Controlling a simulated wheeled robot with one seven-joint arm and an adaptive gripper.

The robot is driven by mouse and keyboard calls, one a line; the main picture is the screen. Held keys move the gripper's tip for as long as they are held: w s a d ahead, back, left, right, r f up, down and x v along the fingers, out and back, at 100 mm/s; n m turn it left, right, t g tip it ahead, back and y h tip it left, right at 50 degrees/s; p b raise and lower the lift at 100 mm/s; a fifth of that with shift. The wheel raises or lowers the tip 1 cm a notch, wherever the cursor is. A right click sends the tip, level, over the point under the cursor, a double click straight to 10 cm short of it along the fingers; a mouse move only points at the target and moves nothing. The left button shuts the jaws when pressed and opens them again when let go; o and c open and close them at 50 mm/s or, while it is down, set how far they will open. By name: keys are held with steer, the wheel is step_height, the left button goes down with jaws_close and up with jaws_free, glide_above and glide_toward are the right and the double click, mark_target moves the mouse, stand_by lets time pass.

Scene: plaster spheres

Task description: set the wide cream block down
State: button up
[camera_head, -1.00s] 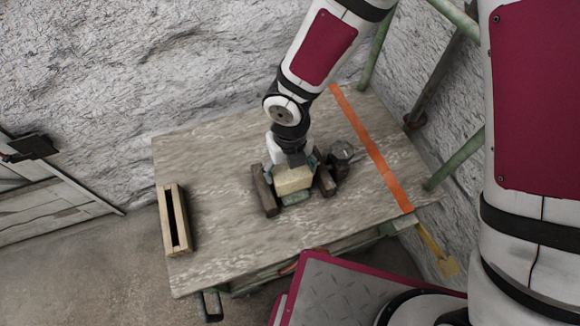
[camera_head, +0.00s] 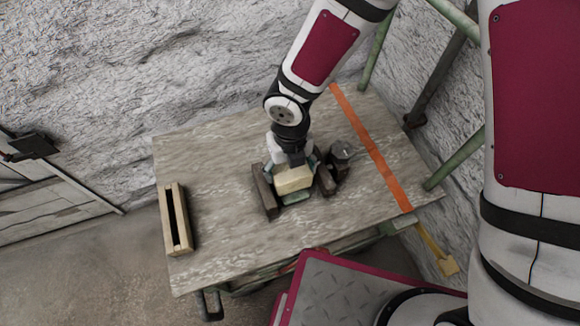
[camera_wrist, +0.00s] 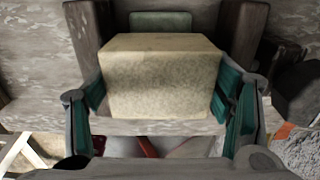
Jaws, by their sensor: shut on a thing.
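The wide cream block (camera_head: 294,180) is between the fingers of my gripper (camera_head: 293,171), above the table between two dark brown blocks. In the wrist view the cream block (camera_wrist: 160,78) fills the space between the teal finger pads, and my gripper (camera_wrist: 162,98) is shut on its two sides. A green flat piece (camera_head: 296,197) lies just in front of and below the block; it also shows beyond the block in the wrist view (camera_wrist: 160,21). Whether the cream block touches anything beneath it cannot be told.
Dark brown blocks stand left (camera_head: 264,191) and right (camera_head: 326,181) of the cream block. A dark round object (camera_head: 342,150) is behind the right one. A slotted wooden piece (camera_head: 175,219) lies at the table's left edge. An orange strip (camera_head: 371,148) crosses the right side. The table (camera_head: 222,200) is clear left of centre.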

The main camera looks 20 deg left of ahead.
steer(key=shift+f, duration=0.25)
stand_by(0.7)
steer(key=o, duration=2)
steer(key=shift+r, duration=0.15)
steer(key=shift+r+p, duration=1.85)
